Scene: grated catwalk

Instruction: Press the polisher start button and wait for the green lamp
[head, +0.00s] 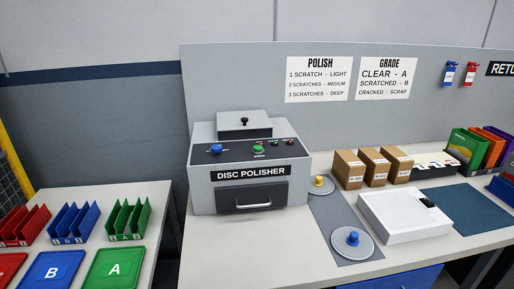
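The disc polisher (202,193) is a grey box on the bench, with a dark sloped control panel (236,152) on top. A blue knob (215,149) sits at the panel's left. A green button (258,149) sits right of the middle. Small lamps (290,142) are at the panel's right end; their colours are too small to tell, and I see no clear green glow. The front drawer (252,199) with a pale handle looks shut. The lid (245,122) with a black knob is down. Neither of my grippers is in view.
Right of the polisher lie a grey mat (343,218) with yellow-knobbed (319,184) and blue-knobbed (352,240) pads, brown boxes (348,169) and a white device (405,216). A left table holds coloured racks (73,222) and trays (53,270). Bench room before the polisher is clear.

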